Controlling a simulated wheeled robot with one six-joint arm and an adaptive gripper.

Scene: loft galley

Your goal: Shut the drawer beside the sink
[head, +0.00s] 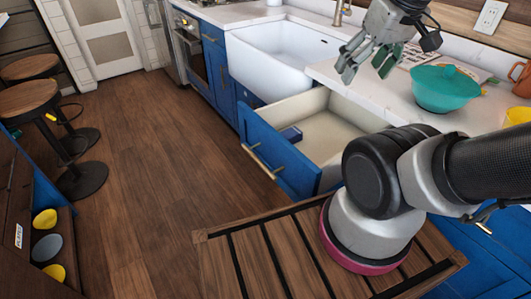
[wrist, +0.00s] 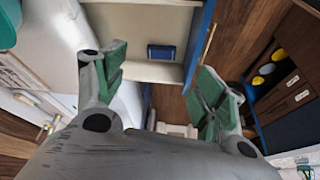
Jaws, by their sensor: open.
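The drawer (head: 270,163) beside the sink stands pulled out, with a blue front, a brass bar handle (head: 258,162) and a pale interior. A small blue box (head: 291,134) lies inside it near the front; it also shows in the wrist view (wrist: 161,52). The white sink (head: 280,58) is just beyond the drawer. My gripper (head: 363,61) is open and empty above the counter, higher than the drawer and towards its back. In the wrist view my gripper (wrist: 160,88) has its green-padded fingers spread, with the drawer in view beyond them. Part of the drawer is hidden behind my arm.
A teal lidded pot (head: 445,87) stands on the white counter (head: 390,98), close right of my gripper. A faucet (head: 341,12) rises behind the sink. Stools (head: 62,125) stand at left. The wooden floor (head: 160,160) before the drawer is clear.

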